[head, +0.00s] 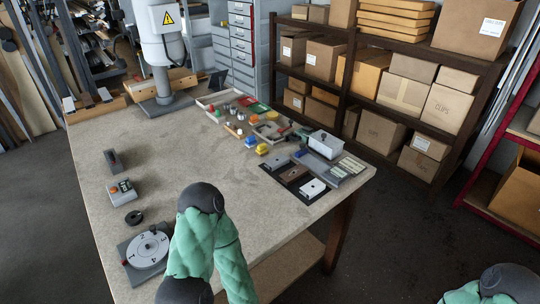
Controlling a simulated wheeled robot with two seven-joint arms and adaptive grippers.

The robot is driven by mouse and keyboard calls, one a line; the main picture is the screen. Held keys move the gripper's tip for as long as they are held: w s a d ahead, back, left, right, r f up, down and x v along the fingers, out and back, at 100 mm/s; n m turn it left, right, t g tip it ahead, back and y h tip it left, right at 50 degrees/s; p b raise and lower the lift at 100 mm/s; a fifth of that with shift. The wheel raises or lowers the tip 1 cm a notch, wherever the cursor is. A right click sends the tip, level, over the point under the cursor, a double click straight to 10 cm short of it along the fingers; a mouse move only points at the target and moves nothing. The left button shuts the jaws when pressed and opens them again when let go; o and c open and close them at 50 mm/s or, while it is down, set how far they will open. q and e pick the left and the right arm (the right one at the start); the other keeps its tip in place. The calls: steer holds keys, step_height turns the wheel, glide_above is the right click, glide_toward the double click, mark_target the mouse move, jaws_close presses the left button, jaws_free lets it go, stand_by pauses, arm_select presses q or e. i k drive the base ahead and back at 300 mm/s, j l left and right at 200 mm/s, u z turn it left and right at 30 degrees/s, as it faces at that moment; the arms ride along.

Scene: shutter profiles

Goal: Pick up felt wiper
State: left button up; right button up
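I cannot pick out the felt wiper for sure. Small blocks, one of them brown (295,174), lie on a dark mat (290,196) at the table's right side; any of them may or may not be it. A small dark block (113,160) stands at the table's left. My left arm, in a green sleeve with dark rounded joints, reaches over the table's near edge, but no gripper fingers show on it. Only a piece of my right arm shows in the bottom right corner. Both grippers are out of view or hidden.
The pale worktop (180,150) is clear in the middle. A numbered dial (148,250), a black ring (133,217) and a box with buttons (121,191) line its left side. Trays of small coloured parts (236,112) are at the back. A carton shelf (350,60) stands behind.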

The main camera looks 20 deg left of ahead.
mark_target(251, 142)
steer(key=i+l+z, duration=0.35)
steer(key=i, duration=0.15)
steer(key=i+l+z, duration=0.15)
steer(key=i+z, duration=0.25)
steer(key=i+l, duration=0.1)
steer(key=i, duration=0.4)
steer(key=i+l+u, duration=0.1)
steer(key=i, duration=0.45)
steer(key=i+l+u, duration=0.1)
steer(key=i, duration=0.4)
steer(key=i+l, duration=0.25)
steer(key=i, duration=0.3)
steer(key=i+j+u, duration=0.2)
steer(key=u, duration=0.25)
steer(key=i+u, duration=0.75)
steer(key=u, duration=0.15)
steer(key=i+l+u, duration=0.2)
steer(key=u, duration=0.25)
steer(key=i+l+u, duration=0.3)
steer(key=u, duration=0.15)
steer(key=i+l, duration=0.05)
steer(key=i, duration=0.05)
